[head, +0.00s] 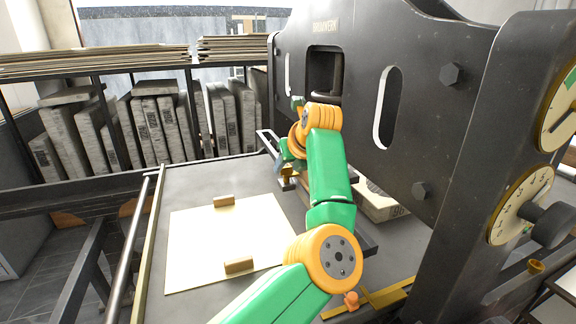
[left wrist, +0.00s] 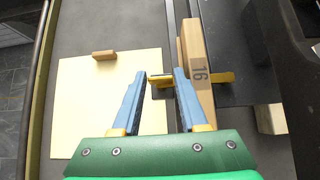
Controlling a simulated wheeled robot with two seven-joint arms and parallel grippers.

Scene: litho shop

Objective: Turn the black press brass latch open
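The black press (head: 430,110) fills the right of the head view. A small brass piece, apparently the latch (head: 287,173), sits on the bed beside a rail, mostly behind my left arm. In the left wrist view the brass latch (left wrist: 160,81) has its end between my blue fingertips, and a brass part continues right, past the block marked 16. My left gripper (left wrist: 160,74) is open around that end; I cannot tell whether either finger touches it. The gripper (head: 281,168) is partly hidden by its own wrist in the head view. My right gripper is not in view.
A cream sheet (head: 205,250) with small wooden blocks lies on the bed left of my arm. A pale stone block (head: 378,205) lies under the press. Dials (head: 520,205) are on the press's right side. A rack of stone slabs (head: 155,130) stands behind.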

